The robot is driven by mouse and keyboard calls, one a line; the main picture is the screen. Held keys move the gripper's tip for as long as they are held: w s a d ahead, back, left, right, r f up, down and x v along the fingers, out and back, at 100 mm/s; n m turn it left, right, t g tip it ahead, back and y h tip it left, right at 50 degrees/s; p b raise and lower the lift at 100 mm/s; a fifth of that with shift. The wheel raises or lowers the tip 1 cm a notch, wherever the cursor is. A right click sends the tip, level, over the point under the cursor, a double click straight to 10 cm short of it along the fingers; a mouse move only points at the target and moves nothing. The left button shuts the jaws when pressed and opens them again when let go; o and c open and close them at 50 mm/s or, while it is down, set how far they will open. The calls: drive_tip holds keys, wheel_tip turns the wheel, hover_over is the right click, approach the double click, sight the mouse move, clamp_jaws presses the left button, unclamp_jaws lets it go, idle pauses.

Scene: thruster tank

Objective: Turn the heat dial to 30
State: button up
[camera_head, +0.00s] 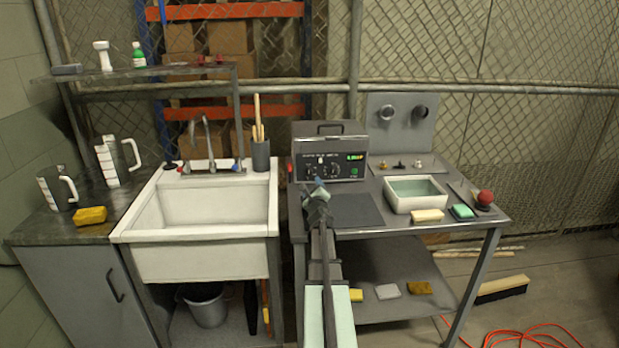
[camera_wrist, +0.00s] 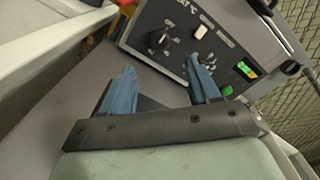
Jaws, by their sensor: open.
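A grey control box (camera_head: 345,139) stands at the back of the grey metal table. Its front panel has dark dials, a white switch, a green display and a green button. In the wrist view, one black dial (camera_wrist: 158,40) with a white mark shows clearly at the panel's left. My right finger covers part of the panel, where another dark knob is partly visible. My gripper (camera_head: 318,188) is in front of the box's left half. In the wrist view, its two blue fingers (camera_wrist: 158,88) are spread apart with nothing between them.
A dark mat (camera_head: 355,210) lies before the box. A white sink (camera_head: 205,240) stands to the left. Space above the mat is free.

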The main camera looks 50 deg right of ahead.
sight(309, 174)
drive_tip(key=x, duration=0.9)
drive_tip(key=shift+w+d, duration=0.2)
drive_tip(key=shift+d, duration=0.05)
drive_tip(key=c, duration=1)
